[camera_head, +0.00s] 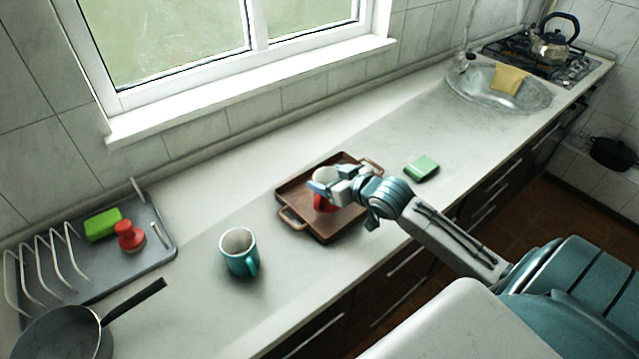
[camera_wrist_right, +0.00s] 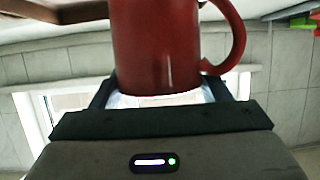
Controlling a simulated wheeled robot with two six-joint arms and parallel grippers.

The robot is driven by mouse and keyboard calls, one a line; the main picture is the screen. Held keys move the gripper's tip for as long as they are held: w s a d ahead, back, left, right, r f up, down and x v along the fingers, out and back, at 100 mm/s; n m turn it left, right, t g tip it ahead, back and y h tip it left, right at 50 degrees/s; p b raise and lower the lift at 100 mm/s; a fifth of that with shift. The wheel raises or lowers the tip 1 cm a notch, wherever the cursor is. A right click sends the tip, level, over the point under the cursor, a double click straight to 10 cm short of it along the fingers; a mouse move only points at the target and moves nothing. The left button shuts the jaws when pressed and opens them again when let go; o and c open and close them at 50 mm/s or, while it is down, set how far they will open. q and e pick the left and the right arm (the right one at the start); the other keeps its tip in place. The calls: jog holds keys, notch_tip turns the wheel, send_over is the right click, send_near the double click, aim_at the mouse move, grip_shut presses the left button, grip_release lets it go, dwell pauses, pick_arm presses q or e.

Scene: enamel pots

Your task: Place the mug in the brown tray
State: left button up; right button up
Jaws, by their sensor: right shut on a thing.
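A red mug (camera_head: 325,205) with a pale inside is over the brown tray (camera_head: 299,212) in the head view, partly hidden by my right gripper (camera_head: 328,188). The gripper is shut on the mug. In the right wrist view the red mug (camera_wrist_right: 165,48) sits between the fingers, its handle to the right, and the brown tray's edge (camera_wrist_right: 60,13) shows at the top left. I cannot tell whether the mug's base touches the tray. A second, teal mug (camera_head: 240,254) stands on the counter left of the tray. My left gripper is not in view.
A dark pan (camera_head: 62,335) is at the front left. A green sponge (camera_head: 421,168) lies right of the tray. The sink (camera_head: 475,88) is farther right.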

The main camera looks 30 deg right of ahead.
aim_at(318, 180)
jog(key=w, duration=0.1)
jog(key=w+a, duration=0.1)
jog(key=w, duration=0.1)
jog(key=shift+w+f, duration=0.1)
jog(key=shift+w, duration=0.05)
notch_tip(318, 180, down, 2)
jog(key=shift+f+p, duration=0.25)
jog(key=shift+p, duration=0.6)
jog(key=shift+f, duration=0.55)
jog(key=o, duration=1.5)
jog(key=shift+f, duration=0.1)
